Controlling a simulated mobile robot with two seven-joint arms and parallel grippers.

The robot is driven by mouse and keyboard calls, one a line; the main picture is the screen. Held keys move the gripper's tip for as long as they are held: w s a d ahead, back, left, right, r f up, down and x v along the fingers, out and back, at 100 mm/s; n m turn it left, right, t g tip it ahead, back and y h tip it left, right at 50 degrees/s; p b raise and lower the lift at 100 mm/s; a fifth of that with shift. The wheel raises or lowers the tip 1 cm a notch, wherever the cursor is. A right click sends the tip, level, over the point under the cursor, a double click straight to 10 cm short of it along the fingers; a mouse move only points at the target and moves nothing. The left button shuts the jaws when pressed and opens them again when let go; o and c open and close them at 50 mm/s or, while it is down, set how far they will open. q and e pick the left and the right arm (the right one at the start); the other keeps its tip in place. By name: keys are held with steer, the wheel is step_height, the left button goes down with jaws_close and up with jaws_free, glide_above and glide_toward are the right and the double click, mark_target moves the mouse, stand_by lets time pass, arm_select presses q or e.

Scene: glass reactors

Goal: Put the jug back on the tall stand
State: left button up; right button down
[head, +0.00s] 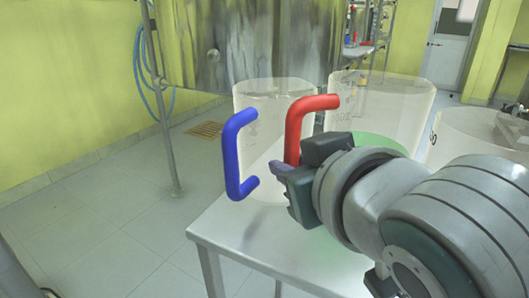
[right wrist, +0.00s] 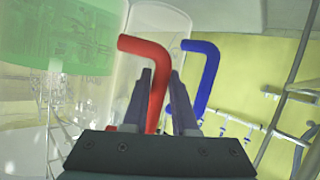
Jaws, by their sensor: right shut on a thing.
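The jug (head: 268,92) is a clear, see-through vessel with a red handle (head: 294,130) and a blue handle (head: 231,150). It appears upright in the head view, above or at the left part of a steel-topped table (head: 262,245). My right gripper (head: 284,172) is shut on the red handle. In the right wrist view the red handle (right wrist: 157,75) passes between the fingers (right wrist: 161,90), with the blue handle (right wrist: 208,62) just beyond. I cannot tell whether the jug's base touches the tabletop. No stand is clearly identifiable as the tall one. My left gripper is not in view.
A larger clear vessel (head: 385,100) with green contents (head: 378,143) stands close behind and to the right. Another clear vessel (head: 470,128) is at the right. A steel tank (head: 225,45) and a pole (head: 166,130) are behind. Tiled floor at left is open.

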step_height(320, 180, down, 2)
steer(key=shift+f+b, duration=0.2)
steer(key=shift+b, duration=0.25)
steer(key=shift+r, duration=0.1)
